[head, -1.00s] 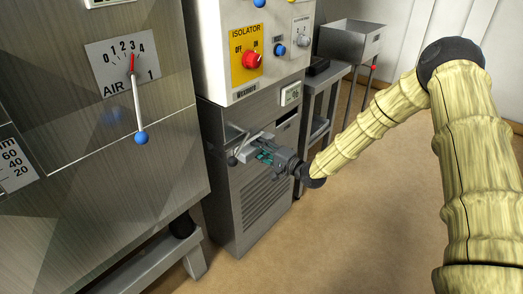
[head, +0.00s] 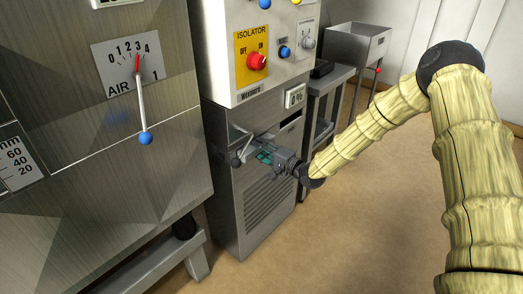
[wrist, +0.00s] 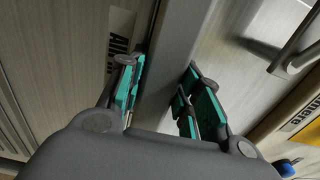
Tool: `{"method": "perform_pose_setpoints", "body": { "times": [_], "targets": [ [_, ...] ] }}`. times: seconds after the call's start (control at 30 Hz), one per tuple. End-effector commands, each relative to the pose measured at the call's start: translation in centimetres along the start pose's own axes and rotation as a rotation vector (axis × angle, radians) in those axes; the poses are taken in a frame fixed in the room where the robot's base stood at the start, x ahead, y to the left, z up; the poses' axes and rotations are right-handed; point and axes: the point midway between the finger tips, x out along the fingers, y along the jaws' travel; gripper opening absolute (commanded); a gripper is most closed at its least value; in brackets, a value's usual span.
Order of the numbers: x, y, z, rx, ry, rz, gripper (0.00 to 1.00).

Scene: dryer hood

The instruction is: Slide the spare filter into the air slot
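A dark slot (head: 290,126) shows in the cabinet front below a small display, to the right of my gripper. A partly hidden label (wrist: 121,38) is at upper left in the wrist view.
The large steel machine (head: 100,190) with an AIR dial and blue-tipped lever (head: 142,112) stands close on the left. The isolator panel (head: 252,55) is above the cabinet. A side table (head: 330,85) stands behind. Open brown floor (head: 320,240) lies at right.

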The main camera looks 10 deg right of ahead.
Motion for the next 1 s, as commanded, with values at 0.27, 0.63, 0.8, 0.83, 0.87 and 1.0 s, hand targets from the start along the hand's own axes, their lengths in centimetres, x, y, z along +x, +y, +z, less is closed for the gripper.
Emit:
{"method": "perform_pose_setpoints", "body": {
  "times": [0.27,0.63,0.8,0.83,0.87,1.0],
  "targets": [
    [0.0,0.0,0.0,0.000,0.000,-0.001,0.59],
    [-1.5,0.0,-0.1,0.001,0.003,0.001,0.59],
    [-4.3,0.0,-0.1,0.002,0.003,-0.001,0.59],
    [-4.8,0.0,-0.1,0.002,0.003,0.000,0.59],
    [-5.4,0.0,-0.1,0.003,0.002,0.000,0.59],
    [-8.0,0.0,-0.1,0.001,0.002,0.000,0.59]
  ]
}}
